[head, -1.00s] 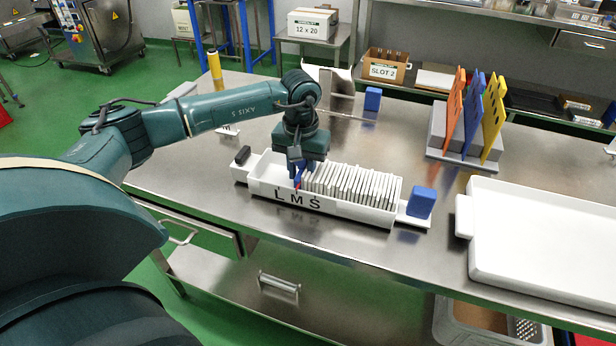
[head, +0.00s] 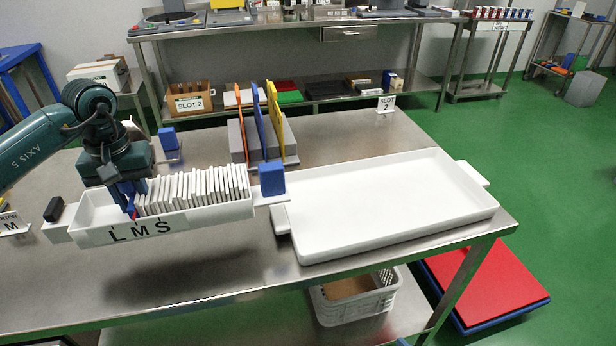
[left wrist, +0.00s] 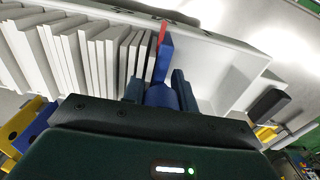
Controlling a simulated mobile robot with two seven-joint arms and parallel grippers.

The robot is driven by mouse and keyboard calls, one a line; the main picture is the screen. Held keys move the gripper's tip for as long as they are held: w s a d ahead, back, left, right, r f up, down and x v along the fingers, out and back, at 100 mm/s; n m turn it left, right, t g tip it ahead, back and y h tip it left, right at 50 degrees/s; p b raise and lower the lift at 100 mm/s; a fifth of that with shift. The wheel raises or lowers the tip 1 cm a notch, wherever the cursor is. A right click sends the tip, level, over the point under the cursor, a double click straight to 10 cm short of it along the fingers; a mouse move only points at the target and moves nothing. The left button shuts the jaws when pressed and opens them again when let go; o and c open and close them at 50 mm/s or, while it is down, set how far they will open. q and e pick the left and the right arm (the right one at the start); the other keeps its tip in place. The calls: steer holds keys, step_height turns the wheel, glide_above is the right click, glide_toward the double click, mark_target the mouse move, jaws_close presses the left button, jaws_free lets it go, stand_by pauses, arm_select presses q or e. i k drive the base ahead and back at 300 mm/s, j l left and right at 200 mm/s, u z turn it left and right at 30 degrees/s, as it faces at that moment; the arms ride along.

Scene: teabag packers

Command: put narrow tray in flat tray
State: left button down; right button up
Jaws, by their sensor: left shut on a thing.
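The narrow tray (head: 90,236) is a long white tray marked L M S. It holds a row of white packets (head: 195,188), has a dark block on its left tab and a blue block (head: 272,180) at its right end. A shadow below suggests it is above the table, roughly level. My left gripper (head: 130,200) points down into its left part, shut on a blue upright piece with a red tip, also in the left wrist view (left wrist: 163,62). The flat tray (head: 390,205) is white, wide and empty, on the table at right, close to the narrow tray's right end.
A grey rack with orange, blue and yellow panels (head: 262,125) stands behind the trays. A loose blue block (head: 168,138) is at back left. The table (head: 240,285) is clear in front.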

mark_target(388, 209)
steer(key=l+z, duration=0.15)
steer(key=l, duration=0.25)
steer(key=i+l+z, duration=0.1)
steer(key=l, duration=0.3)
steer(key=i+l+z, duration=0.15)
steer(key=l, duration=0.2)
steer(key=i+l+z, duration=0.1)
steer(key=l, duration=0.3)
